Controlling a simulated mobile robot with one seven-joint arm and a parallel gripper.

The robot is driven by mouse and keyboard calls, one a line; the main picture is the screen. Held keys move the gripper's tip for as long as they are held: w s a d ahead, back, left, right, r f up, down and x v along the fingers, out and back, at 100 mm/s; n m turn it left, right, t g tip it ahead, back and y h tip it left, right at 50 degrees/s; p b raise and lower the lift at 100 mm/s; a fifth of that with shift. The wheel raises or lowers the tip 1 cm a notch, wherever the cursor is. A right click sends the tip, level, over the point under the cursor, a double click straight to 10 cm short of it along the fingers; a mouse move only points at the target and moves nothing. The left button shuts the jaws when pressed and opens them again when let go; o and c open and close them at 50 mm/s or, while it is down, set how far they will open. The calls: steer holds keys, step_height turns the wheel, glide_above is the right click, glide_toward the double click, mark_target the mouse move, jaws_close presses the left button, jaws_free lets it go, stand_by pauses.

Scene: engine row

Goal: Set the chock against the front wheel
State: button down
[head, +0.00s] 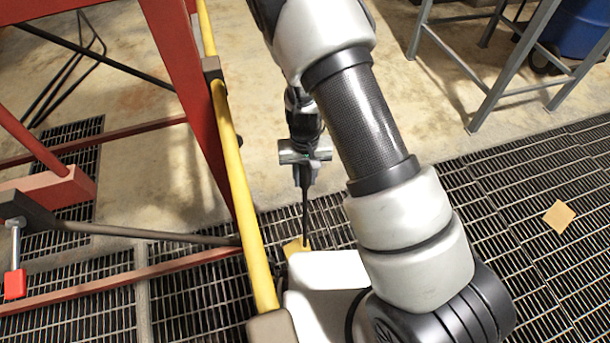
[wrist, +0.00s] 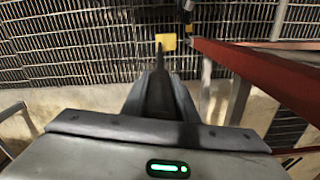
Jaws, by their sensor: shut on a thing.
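The chock is a small yellow block (head: 296,246) on a thin dark upright handle, partly hidden behind a white part of my body in the head view. It also shows as a yellow block in the wrist view (wrist: 166,42), beyond my fingertips. My gripper (head: 305,182) points down and is shut on the top of the handle; its dark fingers also show in the wrist view (wrist: 160,73). The block is at or just above the floor grating; I cannot tell if it touches. I cannot make out the front wheel in either view.
A red frame (head: 190,85) with a yellow rail (head: 238,170) stands just left of my gripper. Slotted grating (head: 530,190) covers the near floor. A flat tan piece (head: 559,217) lies on it at right. A grey stand (head: 490,95) and blue drum (head: 578,28) are at upper right.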

mark_target(305, 189)
steer(key=shift+w+a+f+b, duration=0.1)
steer(key=shift+f+b, duration=1)
steer(key=shift+f, duration=0.35)
steer(key=shift+w+f+b, duration=0.1)
steer(key=shift+f+b, duration=0.95)
steer(key=shift+f, duration=0.35)
steer(key=shift+f+b, duration=0.5)
steer(key=shift+f, duration=0.1)
steer(key=shift+r, duration=0.15)
steer(key=shift+s+a+p, duration=0.2)
steer(key=shift+a, duration=0.5)
steer(key=shift+s+a+p, duration=0.2)
steer(key=shift+s+a, duration=0.05)
steer(key=shift+a, duration=0.5)
steer(key=shift+s+a+p, duration=0.2)
steer(key=shift+a, duration=0.5)
stand_by(0.4)
stand_by(0.5)
steer(key=c, duration=1.3)
jaws_free()
steer(key=shift+s, duration=0.1)
steer(key=shift+c, duration=0.2)
